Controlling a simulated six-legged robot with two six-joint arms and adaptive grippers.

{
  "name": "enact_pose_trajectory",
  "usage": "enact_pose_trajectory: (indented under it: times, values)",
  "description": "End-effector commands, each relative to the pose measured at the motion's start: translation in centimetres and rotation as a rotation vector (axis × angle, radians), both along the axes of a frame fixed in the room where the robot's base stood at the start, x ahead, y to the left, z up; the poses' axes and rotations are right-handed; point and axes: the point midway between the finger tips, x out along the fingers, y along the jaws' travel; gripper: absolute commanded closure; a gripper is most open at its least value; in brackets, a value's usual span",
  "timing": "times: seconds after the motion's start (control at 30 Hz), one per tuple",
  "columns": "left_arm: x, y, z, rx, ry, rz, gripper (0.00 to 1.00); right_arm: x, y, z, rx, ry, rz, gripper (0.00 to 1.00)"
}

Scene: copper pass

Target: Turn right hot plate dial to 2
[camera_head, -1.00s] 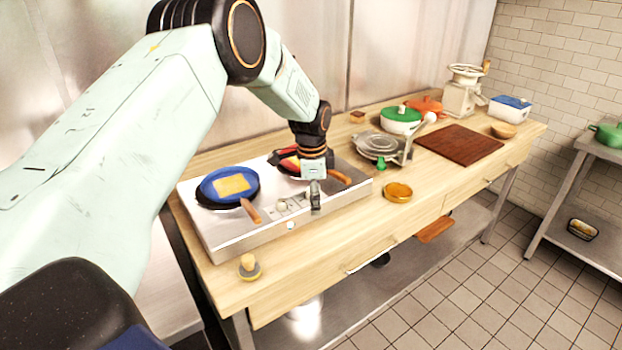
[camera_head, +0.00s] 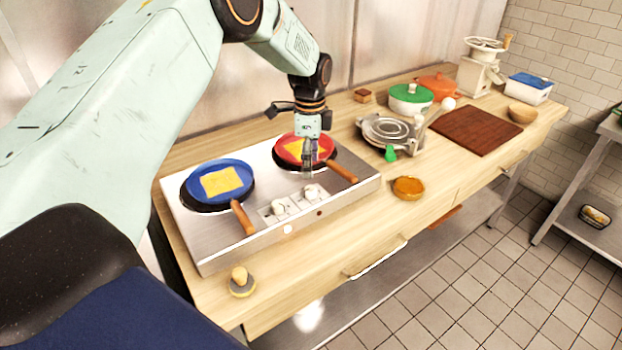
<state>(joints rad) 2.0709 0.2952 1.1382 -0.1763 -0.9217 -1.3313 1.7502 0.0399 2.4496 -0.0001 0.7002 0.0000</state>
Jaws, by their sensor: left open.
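A silver double hot plate (camera_head: 215,241) sits at the left end of the wooden counter. Its right dial (camera_head: 311,191) is a pale knob on the front panel, and the left dial (camera_head: 279,207) is beside it. The dial's number marks are too small to read. My left gripper (camera_head: 309,172) is open and empty, pointing down just above and behind the right dial, in front of the red pan. It looks apart from the dial. My right gripper is not in view.
A blue pan (camera_head: 236,173) and a red pan (camera_head: 285,146), each with a yellow square in it, sit on the burners, handles toward the front. A waffle-iron-like device (camera_head: 384,129), a green-lidded pot (camera_head: 411,91) and an amber dish (camera_head: 408,187) stand to the right.

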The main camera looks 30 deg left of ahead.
Motion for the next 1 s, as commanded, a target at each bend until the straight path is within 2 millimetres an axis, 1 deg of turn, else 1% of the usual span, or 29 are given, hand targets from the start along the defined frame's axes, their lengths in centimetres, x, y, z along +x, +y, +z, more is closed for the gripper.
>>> enact_pose_trajectory:
  times: [0.07,0.17,0.4,0.6,0.77,0.97,1.0]
  values:
    - [-0.2,-0.1,-0.2,0.0,0.002,-0.001,0.46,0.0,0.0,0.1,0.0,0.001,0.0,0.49]
    - [-0.4,-0.3,-1.3,-0.001,0.004,-0.001,0.46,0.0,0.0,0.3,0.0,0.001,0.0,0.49]
    - [-0.6,-0.4,-5.0,0.001,0.004,0.0,0.46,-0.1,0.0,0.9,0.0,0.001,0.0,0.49]
    - [-0.5,-0.4,-7.2,0.001,0.001,-0.001,0.46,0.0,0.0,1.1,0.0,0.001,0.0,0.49]
    - [-0.3,-0.4,-7.8,0.0,0.0,-0.001,0.46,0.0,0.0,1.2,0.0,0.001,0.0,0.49]
    - [-0.1,-0.3,-7.8,0.0,0.0,0.0,0.46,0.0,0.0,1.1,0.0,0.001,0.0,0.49]
    - [-0.1,-0.2,-7.8,0.0,0.0,0.0,0.49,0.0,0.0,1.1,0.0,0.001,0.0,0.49]
